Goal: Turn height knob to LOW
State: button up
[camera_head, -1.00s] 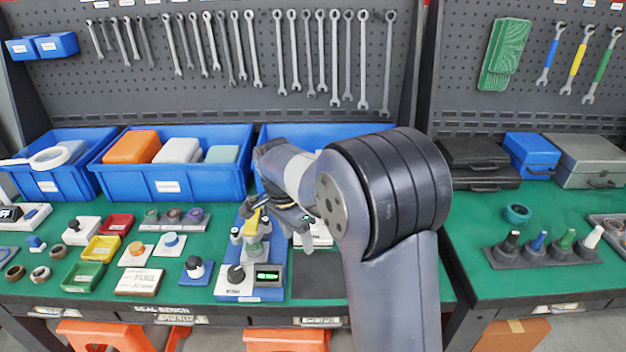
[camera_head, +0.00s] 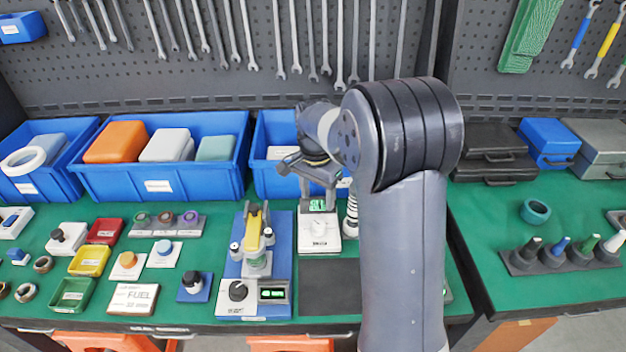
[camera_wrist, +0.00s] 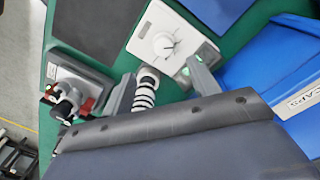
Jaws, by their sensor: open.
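A white box (camera_head: 320,245) with a pale round knob (camera_head: 319,228) and a lit green display (camera_head: 318,205) stands behind the dark mat. In the wrist view the knob (camera_wrist: 164,42) shows dark marks around it. A second knob, black (camera_head: 238,291), sits beside a green display (camera_head: 272,293) on the blue press unit (camera_head: 280,235). The labels are too small to read, so I cannot tell which is the height knob. My gripper (camera_head: 318,190) is open, above and behind the white box. In the wrist view its fingers (camera_wrist: 160,72) point towards the box, apart from the knob.
A white ribbed stack (camera_wrist: 146,88) stands close to the fingers, right of the white box in the head view (camera_head: 351,215). Blue bins (camera_head: 160,187) line the back. The dark mat (camera_head: 325,290) is bare where visible. Small trays and parts fill the left side.

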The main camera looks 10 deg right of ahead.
jog(key=shift+w, duration=0.4)
